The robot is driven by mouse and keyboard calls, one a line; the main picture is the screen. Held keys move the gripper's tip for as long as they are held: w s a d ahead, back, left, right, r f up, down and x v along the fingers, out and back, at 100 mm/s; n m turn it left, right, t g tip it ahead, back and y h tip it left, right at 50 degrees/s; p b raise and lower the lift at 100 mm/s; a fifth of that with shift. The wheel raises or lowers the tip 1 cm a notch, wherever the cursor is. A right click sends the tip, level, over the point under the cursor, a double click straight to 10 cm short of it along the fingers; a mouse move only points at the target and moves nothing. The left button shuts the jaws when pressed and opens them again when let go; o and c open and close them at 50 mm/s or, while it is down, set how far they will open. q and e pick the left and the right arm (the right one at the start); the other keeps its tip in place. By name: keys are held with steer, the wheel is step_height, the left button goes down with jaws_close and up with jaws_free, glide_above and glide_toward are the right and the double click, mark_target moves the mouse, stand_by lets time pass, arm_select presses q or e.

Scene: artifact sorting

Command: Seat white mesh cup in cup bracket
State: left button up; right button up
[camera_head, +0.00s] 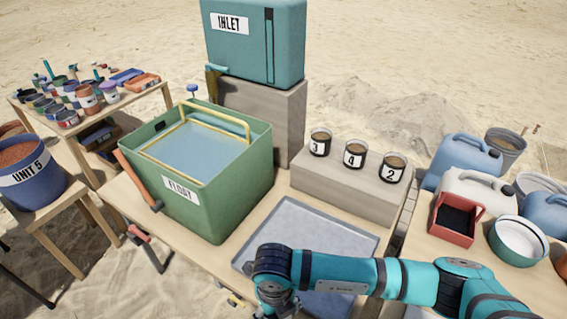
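I cannot pick out a white mesh cup or a cup bracket for certain in the head view. A round white-rimmed bowl or cup (519,239) with a dark green side stands at the right; no mesh can be made out on it. My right arm reaches in from the lower right across the front of a shallow grey tray (312,222). Its wrist bends down at the bottom edge, where the gripper is mostly cut off, so its fingers and any held thing are hidden. My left gripper is not in view.
A green FLOAT tub (227,200) of water with a yellow frame stands left of the tray. A teal INLET tank (240,45) sits on a block behind. Three numbered cups stand on a grey block (340,190). Jugs and a red box (452,236) crowd the right table.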

steer(key=w+d+r+n, duration=0.1)
steer(key=d+r+n, duration=1.7)
steer(key=n, duration=1.2)
steer(key=shift+d+r, duration=0.25)
steer(key=shift+d, duration=0.25)
steer(key=shift+d, duration=0.1)
